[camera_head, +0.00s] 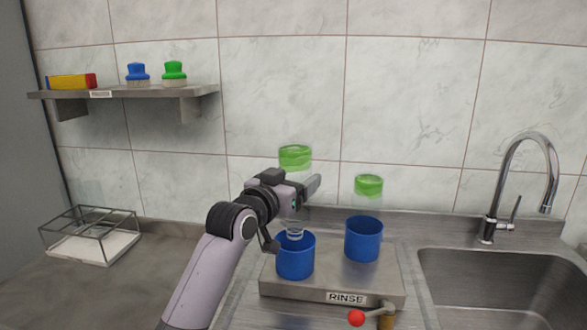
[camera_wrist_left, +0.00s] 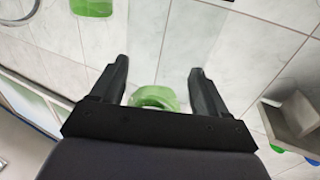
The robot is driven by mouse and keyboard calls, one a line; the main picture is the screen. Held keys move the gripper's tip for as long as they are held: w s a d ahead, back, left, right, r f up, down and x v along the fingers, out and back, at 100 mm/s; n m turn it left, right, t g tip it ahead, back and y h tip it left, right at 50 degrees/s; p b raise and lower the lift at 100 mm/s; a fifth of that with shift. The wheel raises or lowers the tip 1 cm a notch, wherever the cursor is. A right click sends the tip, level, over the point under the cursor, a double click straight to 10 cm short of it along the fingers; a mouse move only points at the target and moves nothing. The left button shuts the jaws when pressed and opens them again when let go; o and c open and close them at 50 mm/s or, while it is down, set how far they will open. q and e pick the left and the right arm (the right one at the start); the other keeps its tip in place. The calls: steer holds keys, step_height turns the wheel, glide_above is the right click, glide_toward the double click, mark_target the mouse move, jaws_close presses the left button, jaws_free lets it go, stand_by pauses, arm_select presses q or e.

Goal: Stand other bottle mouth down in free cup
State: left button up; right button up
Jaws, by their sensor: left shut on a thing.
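My left gripper (camera_head: 294,212) is shut on a clear bottle with a green base (camera_head: 295,157). The bottle is mouth down, roughly upright, over the left blue cup (camera_head: 296,262). Its clear neck shows at the cup's rim; whether it touches the cup I cannot tell. In the left wrist view the held bottle's green base (camera_wrist_left: 153,97) shows between the fingers. A second bottle with a green base (camera_head: 368,186) stands mouth down in the right blue cup (camera_head: 363,246); its neck is hidden in the cup. My right gripper is not in view.
Both cups stand on a metal stand labelled RINSE (camera_head: 335,289), with a red-knobbed lever (camera_head: 356,318) in front. A sink (camera_head: 480,275) and faucet (camera_head: 541,150) are at right. A wall shelf (camera_head: 130,92) holds blue and green caps. A wire rack (camera_head: 92,237) stands at left.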

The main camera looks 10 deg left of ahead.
mark_target(287, 223)
arm_select(q)
step_height(287, 223, down, 7)
steer(key=b, duration=0.3)
steer(key=shift+f, duration=0.25)
steer(key=shift+f, duration=0.15)
steer(key=shift+f, duration=0.35)
steer(key=o, duration=1)
steer(key=shift+s, duration=0.1)
